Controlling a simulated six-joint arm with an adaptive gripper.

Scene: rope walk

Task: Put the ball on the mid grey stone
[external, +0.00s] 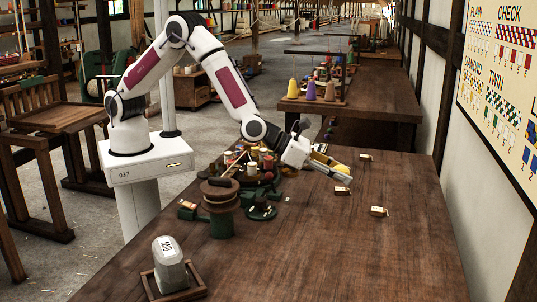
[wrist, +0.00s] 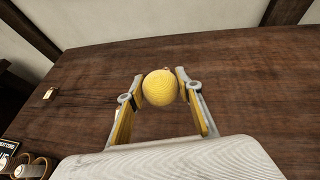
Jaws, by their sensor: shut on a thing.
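A yellow ball (wrist: 160,88) with a ridged, wound surface sits between my fingertips in the wrist view. My gripper (wrist: 161,86) is shut on it, one finger on each side. In the external view my gripper (external: 346,174) is over the right part of the table, and the ball is hard to make out there. My gripper is far behind and to the right of the stone.
A dark green post with a brown round top (external: 220,195) stands between the stone and my gripper. Behind it is a cluster of coloured spools (external: 262,160). Small tagged blocks (external: 342,190) lie on the right. The front right of the table (external: 340,255) is clear.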

